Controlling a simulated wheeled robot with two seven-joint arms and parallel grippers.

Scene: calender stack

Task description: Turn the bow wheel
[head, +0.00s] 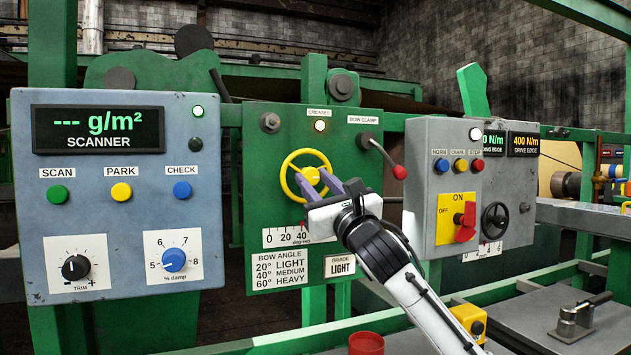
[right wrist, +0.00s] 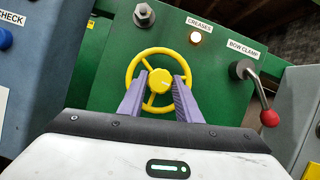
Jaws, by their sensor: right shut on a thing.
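The yellow bow wheel (head: 291,168) is on the green panel (head: 262,213) in the middle of the head view. It also shows in the right wrist view (right wrist: 150,55), with its spokes and hub visible. My right gripper (head: 318,180) has its purple fingers at the wheel, one on each side of the hub, shut on the wheel. In the right wrist view my right gripper (right wrist: 160,82) covers the lower sides of the rim. The bow angle scale (head: 284,237) below the wheel is partly hidden by my gripper. My left gripper is not in view.
The bow clamp lever (head: 385,158) with a red knob is right of the wheel, close to my arm. The blue scanner panel (head: 110,215) stands left. The grey box (head: 425,200) with a red switch stands right. A grade plate (head: 341,265) reads LIGHT. The creases lamp (head: 320,126) is lit.

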